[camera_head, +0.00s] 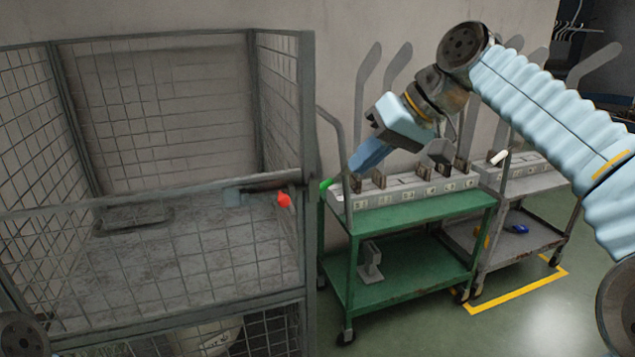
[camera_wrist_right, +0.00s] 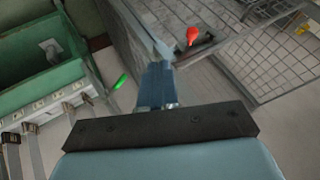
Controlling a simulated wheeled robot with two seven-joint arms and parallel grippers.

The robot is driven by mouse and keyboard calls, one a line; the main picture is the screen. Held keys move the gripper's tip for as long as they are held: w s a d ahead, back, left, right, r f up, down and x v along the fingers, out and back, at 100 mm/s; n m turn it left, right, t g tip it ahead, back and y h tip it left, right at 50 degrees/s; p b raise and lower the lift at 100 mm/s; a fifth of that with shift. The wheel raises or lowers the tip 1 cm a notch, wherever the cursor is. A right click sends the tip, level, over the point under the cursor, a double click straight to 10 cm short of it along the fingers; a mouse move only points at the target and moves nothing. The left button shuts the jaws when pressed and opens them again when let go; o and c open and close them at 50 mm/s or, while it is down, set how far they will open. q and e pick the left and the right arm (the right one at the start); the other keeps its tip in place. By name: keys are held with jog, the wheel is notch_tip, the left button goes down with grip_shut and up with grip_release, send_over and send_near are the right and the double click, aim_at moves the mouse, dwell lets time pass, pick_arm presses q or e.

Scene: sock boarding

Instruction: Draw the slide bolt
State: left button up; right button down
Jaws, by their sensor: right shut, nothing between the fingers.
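The slide bolt (camera_head: 262,187) is a dark bar on the upper front rail of the wire cage, near its right corner post. Its red knob (camera_head: 284,200) points down and to the right; the knob also shows in the right wrist view (camera_wrist_right: 192,36). My right gripper (camera_head: 357,168) is shut and empty, to the right of the cage post and apart from the knob. In the right wrist view its blue fingers (camera_wrist_right: 157,84) are together below and left of the knob. My left gripper is not in view.
The mesh cage (camera_head: 307,130) fills the left side. A green cart (camera_head: 420,215) with a row of small slots and dark clips stands right of it, below my right arm. A small green piece (camera_head: 326,185) sits between the cage post and cart. A grey cart (camera_head: 545,184) stands behind.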

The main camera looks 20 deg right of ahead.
aim_at(280, 198)
jog(key=w+a+f, duration=0.1)
jog(key=a+f, duration=0.1)
jog(key=w+a+f, duration=0.1)
jog(key=a+f, duration=0.1)
jog(key=a, duration=0.1)
jog(key=w+a+f+b, duration=0.1)
jog(key=w+a+f, duration=0.1)
jog(key=a+f, duration=0.1)
jog(key=shift+a, duration=0.35)
jog(key=shift+s+a, duration=0.1)
jog(key=shift+a, duration=2.2)
